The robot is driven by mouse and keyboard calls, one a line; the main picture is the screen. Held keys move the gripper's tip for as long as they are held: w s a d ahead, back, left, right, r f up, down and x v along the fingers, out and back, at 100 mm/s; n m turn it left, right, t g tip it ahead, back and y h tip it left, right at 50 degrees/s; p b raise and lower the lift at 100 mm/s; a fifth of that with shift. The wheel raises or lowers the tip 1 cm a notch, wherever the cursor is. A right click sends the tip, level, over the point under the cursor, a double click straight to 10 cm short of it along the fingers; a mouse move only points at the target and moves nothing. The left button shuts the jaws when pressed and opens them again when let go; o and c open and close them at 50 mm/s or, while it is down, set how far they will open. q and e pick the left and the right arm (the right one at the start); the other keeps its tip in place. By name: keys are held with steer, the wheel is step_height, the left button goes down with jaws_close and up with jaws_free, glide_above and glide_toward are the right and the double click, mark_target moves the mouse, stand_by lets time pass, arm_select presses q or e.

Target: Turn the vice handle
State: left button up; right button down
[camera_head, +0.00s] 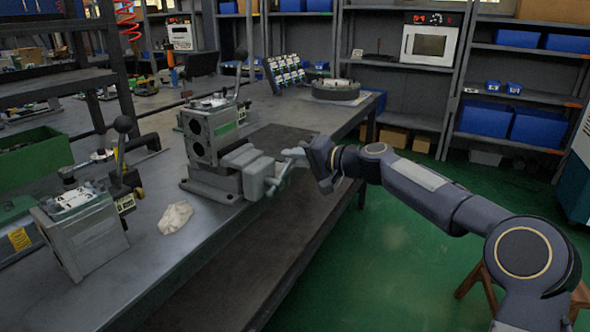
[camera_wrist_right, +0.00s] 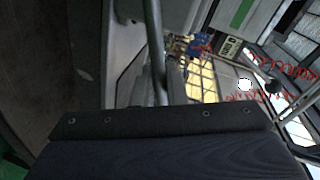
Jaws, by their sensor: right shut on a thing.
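A grey vice (camera_head: 243,165) is mounted at the near right edge of the workbench, against a valve block. The vice handle (camera_head: 279,180) is a light grey bar sticking out from its front end. My right gripper (camera_head: 304,157) is at the handle, to the right of the vice, and is shut on the handle bar. In the right wrist view the grey handle bar (camera_wrist_right: 154,45) runs down to the dark gripper edge (camera_wrist_right: 160,122), which hides its lower end. My left gripper is not in view.
A valve block (camera_head: 211,135) stands behind the vice, and another block (camera_head: 82,232) stands at the near left. A crumpled pale cloth (camera_head: 175,217) lies on the workbench (camera_head: 160,265). Shelves with blue bins (camera_head: 486,117) stand behind. The green floor (camera_head: 400,235) to the right is mostly clear.

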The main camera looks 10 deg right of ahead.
steer(key=shift+r+n, duration=0.2)
steer(key=shift+n, duration=0.1)
stand_by(0.4)
steer(key=c, duration=1.6)
jaws_free()
steer(key=shift+s, duration=0.1)
steer(key=v, duration=0.7)
steer(key=shift+s+d+r, duration=0.1)
steer(key=shift+s+d, duration=0.15)
steer(key=shift+s, duration=0.05)
